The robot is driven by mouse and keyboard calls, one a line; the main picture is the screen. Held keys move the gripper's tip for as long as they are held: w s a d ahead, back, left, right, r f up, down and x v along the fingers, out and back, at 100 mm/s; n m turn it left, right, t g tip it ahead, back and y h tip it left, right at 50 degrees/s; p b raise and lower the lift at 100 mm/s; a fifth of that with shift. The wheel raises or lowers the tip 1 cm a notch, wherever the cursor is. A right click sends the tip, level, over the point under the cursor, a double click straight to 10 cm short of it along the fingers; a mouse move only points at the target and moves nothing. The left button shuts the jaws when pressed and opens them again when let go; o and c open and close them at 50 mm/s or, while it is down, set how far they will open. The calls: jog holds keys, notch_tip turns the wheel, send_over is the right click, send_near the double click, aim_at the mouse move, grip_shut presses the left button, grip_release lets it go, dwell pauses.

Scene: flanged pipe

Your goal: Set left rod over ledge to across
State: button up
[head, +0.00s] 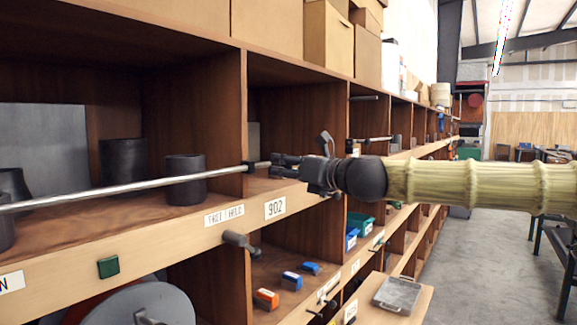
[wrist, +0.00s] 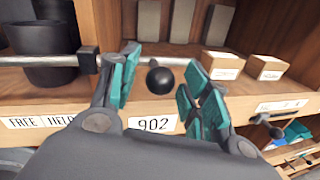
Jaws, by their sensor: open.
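A long silver rod (head: 110,190) runs level across the front of the left shelf opening, above the wooden ledge (head: 150,240). Its right end meets a dark block by the upright divider; the rod (wrist: 35,60) and the block (wrist: 88,60) also show at the left of the wrist view. A black ball knob (wrist: 160,78) sits between my spread fingers, with clear gaps on both sides; how it joins the rod is hidden. My gripper (wrist: 160,72) is open, its teal pads apart. In the head view my gripper (head: 277,165) is just right of the block.
Dark cylinders (head: 185,180) stand behind the rod. A dark handle (head: 240,242) juts from the ledge below, and a green block (head: 108,267) sits on its face. Small boxes (wrist: 222,65) stand right of my fingers. The aisle floor (head: 450,255) at right is clear.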

jog(key=shift+c, duration=0.4)
grip_shut()
jog(key=shift+w+d, duration=0.1)
